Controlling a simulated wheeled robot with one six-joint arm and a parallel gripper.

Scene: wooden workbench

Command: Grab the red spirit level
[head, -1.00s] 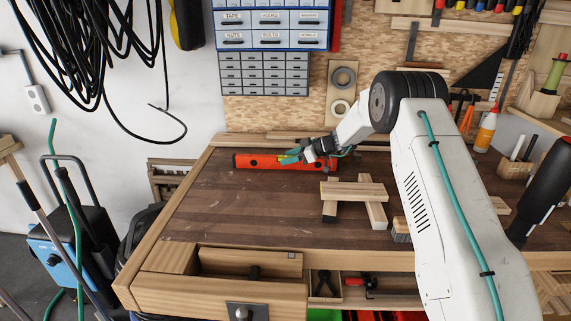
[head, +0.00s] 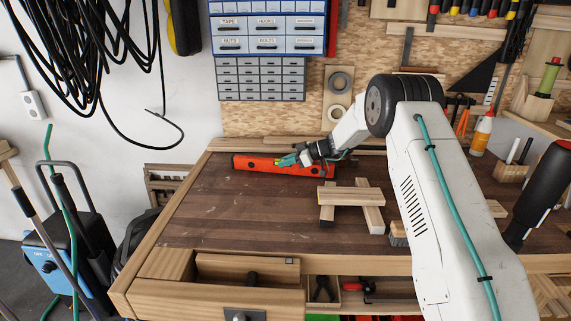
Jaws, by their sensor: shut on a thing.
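The red spirit level (head: 258,164) is a long orange-red bar with dark round spots. It lies near the back left of the wooden workbench (head: 230,211), roughly parallel to the back edge. My gripper (head: 287,160) is at the middle of the level, shut on it, with green at the fingertips. My gripper and wrist cover part of the level. I cannot tell whether the level is lifted off the bench top.
Wood blocks (head: 350,196) lie stacked on the bench right of the level. An open drawer (head: 220,296) juts out at the front left. Small-parts drawers (head: 262,79) hang behind. The bench top left of centre is clear.

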